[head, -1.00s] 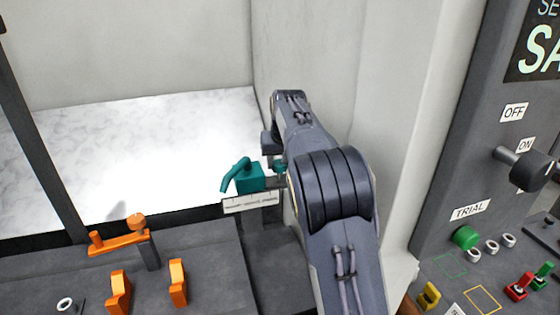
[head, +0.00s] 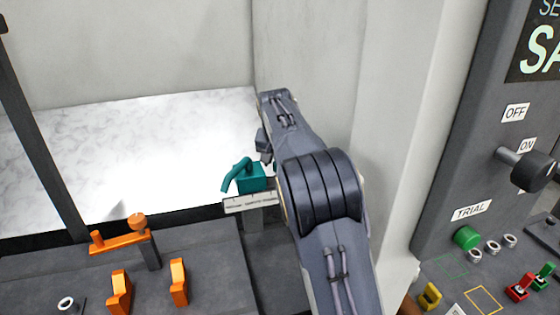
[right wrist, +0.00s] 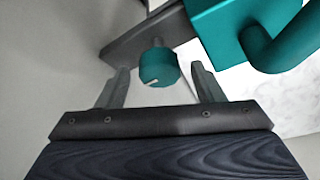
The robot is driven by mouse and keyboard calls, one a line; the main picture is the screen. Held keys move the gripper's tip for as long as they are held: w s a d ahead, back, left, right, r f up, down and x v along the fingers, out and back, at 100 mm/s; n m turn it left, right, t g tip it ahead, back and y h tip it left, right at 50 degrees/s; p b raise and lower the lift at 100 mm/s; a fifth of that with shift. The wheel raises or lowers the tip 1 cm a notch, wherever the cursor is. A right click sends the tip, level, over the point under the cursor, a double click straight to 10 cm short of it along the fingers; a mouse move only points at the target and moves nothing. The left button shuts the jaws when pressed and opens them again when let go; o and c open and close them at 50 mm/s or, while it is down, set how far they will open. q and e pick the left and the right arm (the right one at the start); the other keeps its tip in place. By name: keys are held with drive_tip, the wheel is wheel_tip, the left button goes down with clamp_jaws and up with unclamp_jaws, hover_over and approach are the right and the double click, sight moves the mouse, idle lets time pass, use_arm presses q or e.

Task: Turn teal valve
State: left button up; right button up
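A teal block with a curved teal spout (head: 250,178) stands on a post at the middle of the head view; its corner and spout also show at the top right of the right wrist view (right wrist: 222,28). In that wrist view a round teal valve knob (right wrist: 158,64) with a white tick sits on a dark bracket. My right gripper (right wrist: 160,72) is open, one finger on each side of the knob, with visible gaps. I cannot tell how deep the knob lies between them. In the head view my right arm hides the knob. My left gripper is not in view.
A labelled plate (head: 250,203) is below the teal block. Orange handles (head: 178,281) and an orange valve (head: 122,240) stand on the dark bench at left. A pale wall (head: 390,130) is close on the right, beside a control panel (head: 480,170).

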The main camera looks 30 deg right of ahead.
drive_tip(key=v, duration=0.7)
drive_tip(key=shift+s+r+b, duration=0.2)
drive_tip(key=shift+r+b, duration=0.15)
drive_tip(key=shift+b, duration=0.1)
drive_tip(key=shift+a+f, duration=0.1)
